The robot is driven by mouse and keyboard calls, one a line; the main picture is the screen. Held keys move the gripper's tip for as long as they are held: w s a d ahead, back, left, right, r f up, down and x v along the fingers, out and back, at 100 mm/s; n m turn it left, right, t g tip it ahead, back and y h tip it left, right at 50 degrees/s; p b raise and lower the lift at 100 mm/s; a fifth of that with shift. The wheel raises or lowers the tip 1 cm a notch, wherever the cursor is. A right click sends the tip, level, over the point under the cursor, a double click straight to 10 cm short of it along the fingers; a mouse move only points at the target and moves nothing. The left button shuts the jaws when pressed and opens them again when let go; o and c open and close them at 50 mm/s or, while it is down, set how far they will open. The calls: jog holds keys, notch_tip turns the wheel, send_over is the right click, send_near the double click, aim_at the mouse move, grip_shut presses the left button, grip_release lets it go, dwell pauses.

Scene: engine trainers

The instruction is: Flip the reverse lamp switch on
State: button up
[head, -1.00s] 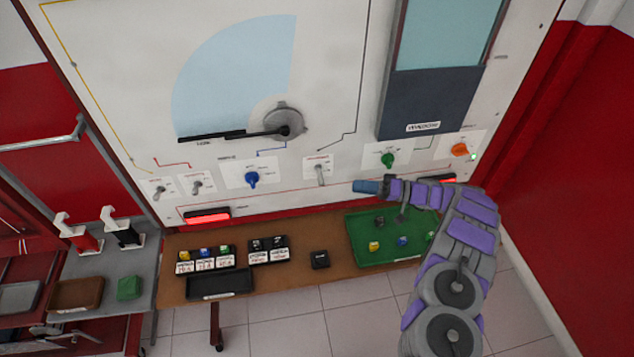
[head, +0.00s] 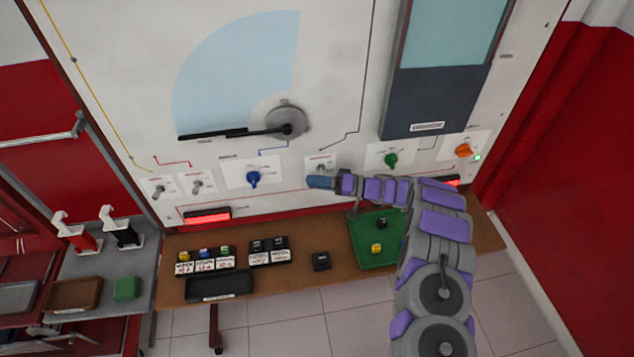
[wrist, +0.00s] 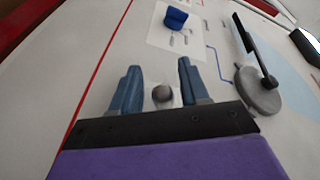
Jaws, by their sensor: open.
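The toggle switch my gripper is at sits on a small white plate (head: 318,160) low on the white board, right of the blue knob. Its label is too small to read, so I cannot confirm it as the reverse lamp switch. My gripper (head: 318,182) is in front of this switch and hides most of its lever in the head view. In the wrist view my gripper (wrist: 159,68) is open, and the round-ended grey lever (wrist: 162,94) shows between the two blue fingers. I cannot tell whether either finger touches it.
Two other toggles (head: 158,191) (head: 197,186) are at the lower left. The blue knob (head: 253,178) is left of my gripper; a green knob (head: 391,159) and an orange knob (head: 463,150) are right. The wiper arm (head: 235,133) is above. A brown bench (head: 335,285) stands below.

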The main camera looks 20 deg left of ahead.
grip_shut()
dwell(0.3)
jog(key=shift+s+r+m, duration=0.1)
jog(key=shift+r+m, duration=0.05)
jog(key=shift+m, duration=0.45)
jog(key=shift+d+r+m+g+h+p, duration=0.1)
jog(key=shift+r+m+h+p, duration=0.45)
jog(key=shift+m, duration=0.6)
jog(key=shift+a+r+m+g+h+p, duration=0.1)
jog(key=shift+r+m+h+p, duration=0.45)
jog(key=shift+m, duration=0.55)
jog(key=shift+d+r+m+g+h+p, duration=0.1)
jog(key=shift+r+m+h+p, duration=0.45)
jog(key=shift+m, duration=0.6)
jog(key=shift+f, duration=0.15)
